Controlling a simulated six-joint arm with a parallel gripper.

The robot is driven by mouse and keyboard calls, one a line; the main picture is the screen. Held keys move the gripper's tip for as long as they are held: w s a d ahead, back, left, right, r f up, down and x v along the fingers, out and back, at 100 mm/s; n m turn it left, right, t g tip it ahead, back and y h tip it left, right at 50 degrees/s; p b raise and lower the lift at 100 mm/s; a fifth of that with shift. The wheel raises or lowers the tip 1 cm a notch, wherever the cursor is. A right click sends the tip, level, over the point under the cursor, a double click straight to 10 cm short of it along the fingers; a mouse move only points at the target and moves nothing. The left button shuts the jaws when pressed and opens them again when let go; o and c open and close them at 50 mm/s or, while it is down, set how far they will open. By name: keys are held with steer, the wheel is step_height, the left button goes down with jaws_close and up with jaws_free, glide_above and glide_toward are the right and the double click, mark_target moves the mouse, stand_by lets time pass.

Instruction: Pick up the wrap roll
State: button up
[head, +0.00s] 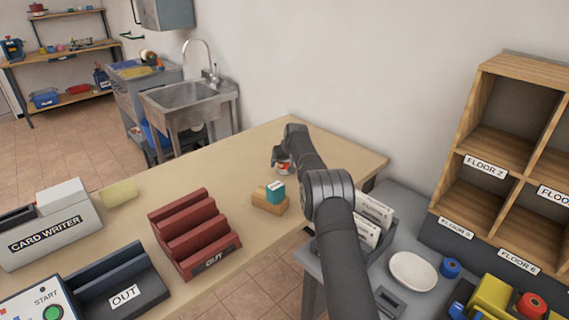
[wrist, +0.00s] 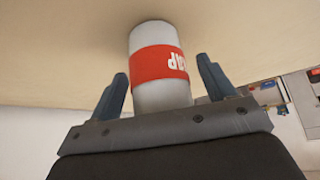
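The wrap roll (wrist: 158,68) is a white cylinder with a red band and white lettering. In the wrist view it stands on the tan table between the two fingers of my gripper (wrist: 168,84). The fingers are apart, with a visible gap on each side of the roll. In the head view the wrap roll (head: 284,167) shows only in part at my gripper (head: 280,158), near the back of the table. My arm and gripper hide the rest of it.
A wooden block with a teal box (head: 276,192) stands on the table (head: 330,150) in front of the roll. A red slotted rack (head: 195,235) is to the left. Grey card holders (head: 372,215) and a white dish (head: 413,271) are on the right-hand grey surface.

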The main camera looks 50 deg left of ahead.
steer(key=c, duration=1)
steer(key=shift+o, duration=0.2)
